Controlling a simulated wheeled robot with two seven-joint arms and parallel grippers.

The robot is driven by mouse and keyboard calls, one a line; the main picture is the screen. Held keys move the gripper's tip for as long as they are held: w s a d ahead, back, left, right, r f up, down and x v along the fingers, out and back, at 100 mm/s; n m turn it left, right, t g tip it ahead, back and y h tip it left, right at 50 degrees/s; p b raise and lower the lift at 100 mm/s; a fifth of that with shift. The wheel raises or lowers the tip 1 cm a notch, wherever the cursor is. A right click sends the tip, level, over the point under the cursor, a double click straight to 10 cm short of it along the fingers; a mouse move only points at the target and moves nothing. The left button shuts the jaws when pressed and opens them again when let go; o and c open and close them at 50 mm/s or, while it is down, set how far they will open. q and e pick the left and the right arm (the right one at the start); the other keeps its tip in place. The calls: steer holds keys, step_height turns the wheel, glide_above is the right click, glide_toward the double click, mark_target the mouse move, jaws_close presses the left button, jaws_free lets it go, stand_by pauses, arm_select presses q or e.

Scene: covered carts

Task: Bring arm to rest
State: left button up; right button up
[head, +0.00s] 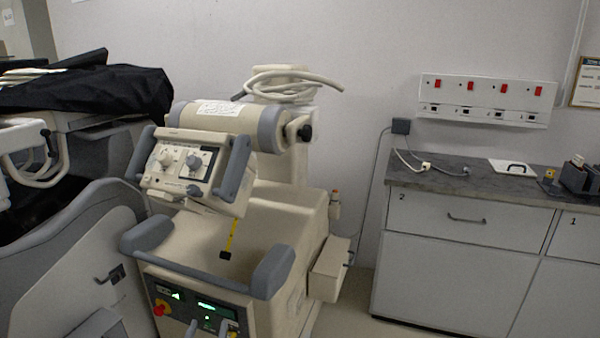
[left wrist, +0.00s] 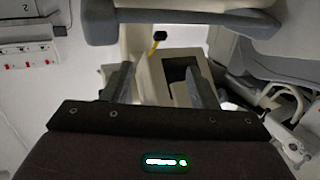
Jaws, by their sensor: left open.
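My left gripper (left wrist: 158,78) shows in the left wrist view with its two fingers apart and nothing between them. Beyond the fingers are cream and grey parts of the wheeled machine, and a grey padded bar crosses the top of that view. In the head view two pale upright shapes stand at the bottom edge in front of the machine's lit panel; I cannot tell whether they are my fingertips. My right gripper is not in view.
A cream mobile machine (head: 295,215) with a control box (head: 190,165) stands ahead. Left is a cart under a black cover (head: 110,88). Right are a grey counter (head: 445,182) with drawers and a wall panel with red switches (head: 487,99). Some floor shows between machine and counter.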

arm_select(q)
steer(key=s+f+m+g+p, duration=0.15)
steer(key=s+f+g, duration=0.35)
steer(key=f, duration=0.9)
steer(key=s+f+g+p, duration=0.25)
steer(key=s+f, duration=0.45)
steer(key=f, duration=0.6)
steer(key=s+f+g+p, duration=0.1)
steer(key=s+f+g, duration=0.2)
steer(key=s, duration=0.8)
steer(key=s+a+f+m+g+p, duration=0.1)
steer(key=s+f+g, duration=0.2)
steer(key=s+f, duration=0.4)
steer(key=s+a+f+g+p, duration=0.1)
steer(key=s+f+g, duration=0.2)
steer(key=s, duration=1.4)
step_height(320, 180, down, 3)
steer(key=shift+a+f+h+p, duration=0.1)
steer(key=shift+a+h+p, duration=0.1)
steer(key=shift+h+p, duration=0.1)
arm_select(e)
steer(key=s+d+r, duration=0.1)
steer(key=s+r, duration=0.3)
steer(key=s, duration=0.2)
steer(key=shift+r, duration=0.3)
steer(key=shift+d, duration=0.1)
